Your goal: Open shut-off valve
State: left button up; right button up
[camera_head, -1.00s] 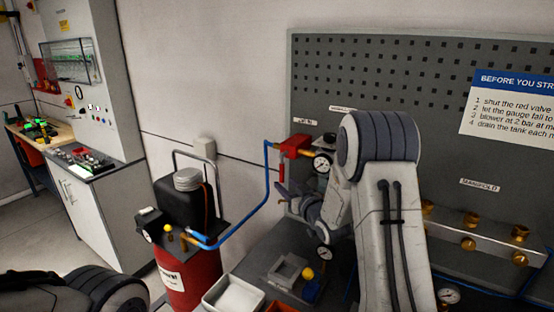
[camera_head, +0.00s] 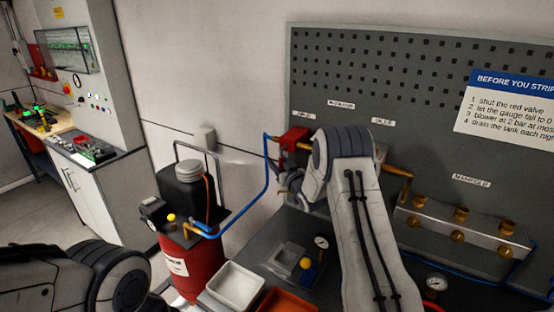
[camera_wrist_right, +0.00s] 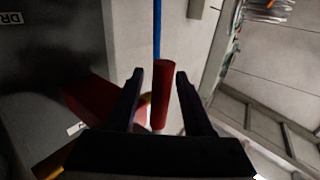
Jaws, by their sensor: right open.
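The red shut-off valve (camera_head: 292,138) sits in the pipe at the left edge of the pegboard, with a blue hose joining it from the left. In the right wrist view its red body (camera_wrist_right: 92,108) is at left and its red lever (camera_wrist_right: 163,90) stands between the fingers. My right gripper (camera_wrist_right: 158,76) is open, one finger on each side of the lever; I cannot tell whether either touches it. In the head view this gripper (camera_head: 285,181) is just below the valve, small and partly hidden by my right forearm. My left gripper is out of view.
A red tank (camera_head: 194,265) with a black compressor stands left of the bench. A white tray (camera_head: 236,286), an orange tray (camera_head: 277,301) and a small gauge (camera_head: 321,242) are on the bench. A brass-fitted manifold (camera_head: 462,228) is right of my arm.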

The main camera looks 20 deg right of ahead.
grip_shut()
dwell(1.4)
